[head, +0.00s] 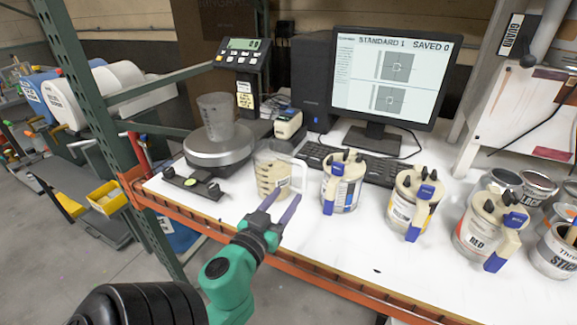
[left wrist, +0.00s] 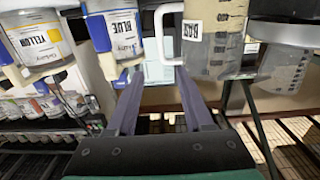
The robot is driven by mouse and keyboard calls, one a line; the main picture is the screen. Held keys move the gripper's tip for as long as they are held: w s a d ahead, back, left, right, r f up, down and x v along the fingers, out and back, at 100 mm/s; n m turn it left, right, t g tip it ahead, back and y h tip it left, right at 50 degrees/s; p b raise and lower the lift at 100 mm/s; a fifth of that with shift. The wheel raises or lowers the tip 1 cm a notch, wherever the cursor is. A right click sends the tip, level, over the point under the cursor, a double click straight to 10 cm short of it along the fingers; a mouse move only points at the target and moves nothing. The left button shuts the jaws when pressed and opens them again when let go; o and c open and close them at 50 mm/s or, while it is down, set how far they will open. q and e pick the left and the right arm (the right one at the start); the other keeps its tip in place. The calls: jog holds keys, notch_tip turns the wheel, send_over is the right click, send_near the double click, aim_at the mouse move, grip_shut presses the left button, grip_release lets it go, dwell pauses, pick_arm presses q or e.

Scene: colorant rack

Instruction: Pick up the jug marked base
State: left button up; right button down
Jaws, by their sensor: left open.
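The clear jug marked base (head: 270,174) stands on the white bench, holding pale liquid, with graduation marks on its wall. In the left wrist view, which is upside down, the jug (left wrist: 222,40) carries a BASE label and its white handle shows at its left. My left gripper (head: 283,203) is open in front of the jug on the handle side. In the wrist view, its two purple fingers (left wrist: 160,88) point toward the handle; I cannot tell whether they touch it. Nothing shows held between them. My right gripper is not in view.
A scale (head: 218,148) bearing a clear cup (head: 216,116) stands behind left. A keyboard (head: 345,163) and monitor (head: 393,85) are behind. Colorant cans, blue (head: 343,182), yellow (head: 410,207) and red (head: 485,228), stand to the right. An orange beam (head: 310,277) edges the bench.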

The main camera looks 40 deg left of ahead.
aim_at(304, 170)
pick_arm(q)
jog(key=p+x, duration=0.1)
jog(key=x, duration=0.3)
jog(key=p+x, duration=0.2)
jog(key=x, duration=0.2)
jog(key=p+x, duration=0.2)
jog(key=x, duration=0.2)
jog(key=shift+r, duration=0.3)
jog(key=shift+w+a+f, duration=0.25)
jog(key=shift+d+r, duration=0.1)
grip_shut()
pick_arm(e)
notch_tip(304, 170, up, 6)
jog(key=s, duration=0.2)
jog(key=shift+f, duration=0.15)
pick_arm(q)
jog(key=shift+r, duration=0.1)
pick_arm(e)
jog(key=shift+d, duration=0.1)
